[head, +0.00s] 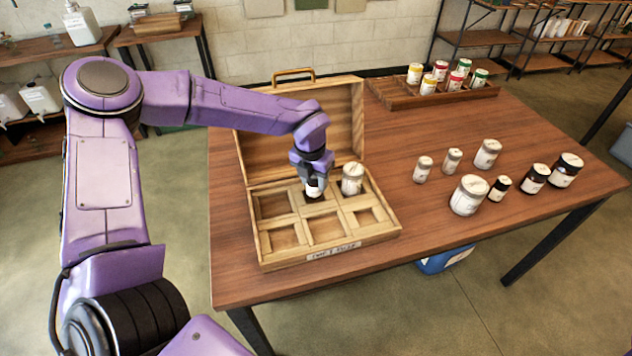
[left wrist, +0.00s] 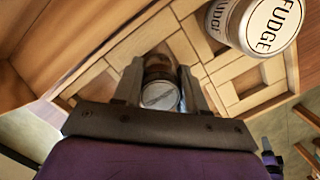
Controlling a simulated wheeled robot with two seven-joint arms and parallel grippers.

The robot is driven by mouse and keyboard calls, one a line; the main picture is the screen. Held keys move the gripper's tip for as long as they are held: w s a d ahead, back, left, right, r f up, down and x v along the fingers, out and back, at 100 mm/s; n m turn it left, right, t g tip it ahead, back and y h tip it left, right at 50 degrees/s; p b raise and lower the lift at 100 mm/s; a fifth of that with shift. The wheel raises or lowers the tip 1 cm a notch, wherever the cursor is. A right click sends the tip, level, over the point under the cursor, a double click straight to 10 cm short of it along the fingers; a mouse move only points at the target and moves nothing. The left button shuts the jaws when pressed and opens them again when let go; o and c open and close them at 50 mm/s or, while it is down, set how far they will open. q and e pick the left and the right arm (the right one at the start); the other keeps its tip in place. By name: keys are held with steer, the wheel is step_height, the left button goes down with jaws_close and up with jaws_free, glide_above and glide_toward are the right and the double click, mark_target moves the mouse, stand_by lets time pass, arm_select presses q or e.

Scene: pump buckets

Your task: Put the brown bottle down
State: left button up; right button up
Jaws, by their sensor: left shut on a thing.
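My left gripper (head: 314,180) reaches down over the open wooden box (head: 325,249) and is shut on the brown bottle (head: 314,189). The bottle is upright at the back middle compartment; I cannot tell whether its base touches the floor of it. In the left wrist view the bottle's pale round cap (left wrist: 160,96) and brown glass show between the two fingers (left wrist: 160,88). A glass jar with a white label (head: 352,180) stands in the back right compartment, close beside the gripper; its label reads FUDGE in the left wrist view (left wrist: 258,24). My right gripper is out of view.
The box's raised lid (head: 345,115) stands behind the gripper. The other compartments look empty. To the right on the table (head: 420,260) stand several jars and dark bottles (head: 535,179). A wooden rack (head: 430,93) with several small coloured-label jars is at the back.

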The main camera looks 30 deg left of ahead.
mark_target(311, 187)
arm_select(q)
steer(key=shift+s+f, duration=0.3)
steer(key=shift+f, duration=0.45)
steer(key=shift+w+f, duration=0.2)
steer(key=shift+w, duration=0.05)
steer(key=o, duration=1.1)
steer(key=shift+s, duration=0.1)
step_height(311, 187, up, 12)
steer(key=s, duration=0.2)
steer(key=shift+r, duration=0.15)
steer(key=shift+d, duration=0.1)
